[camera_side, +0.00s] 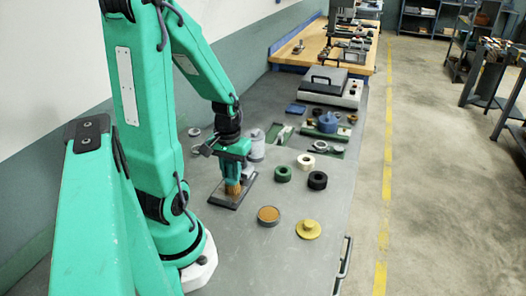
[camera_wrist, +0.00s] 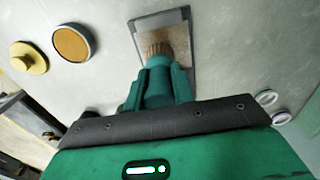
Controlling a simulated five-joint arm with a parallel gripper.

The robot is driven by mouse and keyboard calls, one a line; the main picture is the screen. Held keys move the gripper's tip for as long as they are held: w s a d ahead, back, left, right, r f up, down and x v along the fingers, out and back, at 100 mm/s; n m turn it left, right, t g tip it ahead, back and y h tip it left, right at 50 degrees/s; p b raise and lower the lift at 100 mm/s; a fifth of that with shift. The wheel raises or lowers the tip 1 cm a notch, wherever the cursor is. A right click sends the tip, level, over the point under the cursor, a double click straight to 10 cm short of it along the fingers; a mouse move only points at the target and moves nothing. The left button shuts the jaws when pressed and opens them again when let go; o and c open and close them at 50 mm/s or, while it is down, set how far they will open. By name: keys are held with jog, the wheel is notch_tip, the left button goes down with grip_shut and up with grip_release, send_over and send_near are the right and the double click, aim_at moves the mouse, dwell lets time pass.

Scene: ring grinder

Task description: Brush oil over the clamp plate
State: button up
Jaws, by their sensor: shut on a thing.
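My gripper (camera_side: 234,162) is shut on a brush (camera_side: 232,187) with a teal handle and tan bristles pointing down. The brush also shows in the wrist view (camera_wrist: 157,50), between the fingers. The clamp plate (camera_side: 224,203) is a dark-edged grey rectangle lying flat on the bench. It shows in the wrist view (camera_wrist: 184,72) with a brownish surface around the bristles. The bristle tips are over the plate and appear to touch it. A round dish of amber oil (camera_side: 268,214) stands to the right of the plate; it also shows in the wrist view (camera_wrist: 72,43).
A yellow flanged disc (camera_side: 308,229) lies right of the oil dish. Green (camera_side: 283,174), black (camera_side: 317,180) and cream (camera_side: 306,161) rings stand behind. A grey cylinder (camera_side: 257,145) stands close behind my gripper. The bench (camera_side: 230,265) is clear in front of the plate.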

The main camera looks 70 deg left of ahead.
jog(key=shift+w+d, duration=1)
jog(key=shift+s+a, duration=2.75)
jog(key=shift+s, duration=0.05)
notch_tip(320, 180, up, 8)
jog(key=shift+w, duration=0.1)
jog(key=w+d+r+m, duration=0.1)
jog(key=w+d+m, duration=0.15)
jog(key=w, duration=0.45)
jog(key=w+d+r+m, duration=0.2)
jog(key=w+d, duration=0.2)
jog(key=w, duration=0.4)
jog(key=w+d+r+m, duration=0.1)
jog(key=w+d+m, duration=0.3)
jog(key=w+d, duration=0.5)
jog(key=d, duration=0.5)
jog(key=shift+w+r, duration=0.35)
jog(key=shift+w, duration=0.05)
jog(key=shift+a+m, duration=0.15)
jog(key=shift+m, duration=0.1)
